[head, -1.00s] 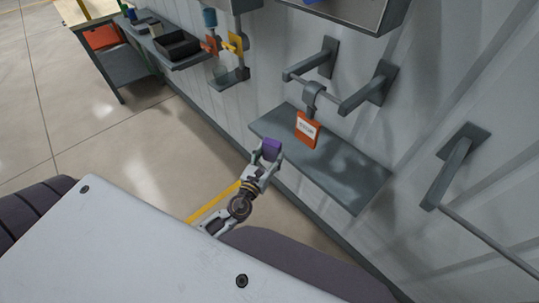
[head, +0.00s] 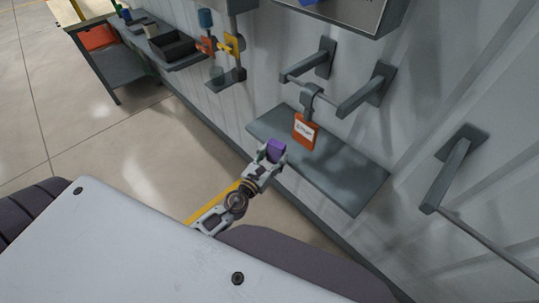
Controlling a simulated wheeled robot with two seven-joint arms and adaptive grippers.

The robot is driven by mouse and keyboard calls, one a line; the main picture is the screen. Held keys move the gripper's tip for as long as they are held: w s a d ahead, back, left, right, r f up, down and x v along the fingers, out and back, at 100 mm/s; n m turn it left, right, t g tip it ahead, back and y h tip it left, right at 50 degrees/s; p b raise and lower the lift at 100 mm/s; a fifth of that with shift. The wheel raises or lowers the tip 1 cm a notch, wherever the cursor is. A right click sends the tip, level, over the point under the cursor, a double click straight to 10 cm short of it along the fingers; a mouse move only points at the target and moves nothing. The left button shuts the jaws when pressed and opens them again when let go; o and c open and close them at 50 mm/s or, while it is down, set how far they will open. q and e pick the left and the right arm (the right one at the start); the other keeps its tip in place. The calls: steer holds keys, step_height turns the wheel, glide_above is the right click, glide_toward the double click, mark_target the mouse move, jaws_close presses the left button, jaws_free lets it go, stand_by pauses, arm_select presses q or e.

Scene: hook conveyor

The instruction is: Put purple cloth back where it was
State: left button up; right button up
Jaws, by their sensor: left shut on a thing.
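The purple cloth (head: 276,148) shows as a small folded purple block in the head view. My left gripper (head: 271,155) is shut on it and holds it near the left part of a grey wall shelf (head: 345,180). I cannot tell whether the cloth touches the shelf. An orange tag with a white label (head: 305,132) hangs from a hook on the rail just right of the cloth. My right gripper is not in view.
Two grey brackets with a rail (head: 315,90) stick out above the shelf. Another bracket (head: 447,175) with a bar is at the right. A grey bench with a black tray (head: 172,46) stands at the upper left. The shelf's right part is bare.

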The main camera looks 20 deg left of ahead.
arm_select(q)
steer(key=shift+d+f+m+h, duration=0.1)
steer(key=shift+d+m+h, duration=0.3)
steer(key=shift+d+h, duration=0.2)
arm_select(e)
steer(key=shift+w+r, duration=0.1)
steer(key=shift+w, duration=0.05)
arm_select(q)
steer(key=shift+w, duration=0.1)
steer(key=shift+d+f+m+g+h, duration=0.65)
steer(key=shift+d+m+g+h, duration=0.1)
steer(key=shift+h, duration=0.15)
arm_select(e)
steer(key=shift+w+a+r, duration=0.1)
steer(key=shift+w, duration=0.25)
arm_select(q)
steer(key=shift+d+f, duration=0.15)
steer(key=shift+f, duration=0.1)
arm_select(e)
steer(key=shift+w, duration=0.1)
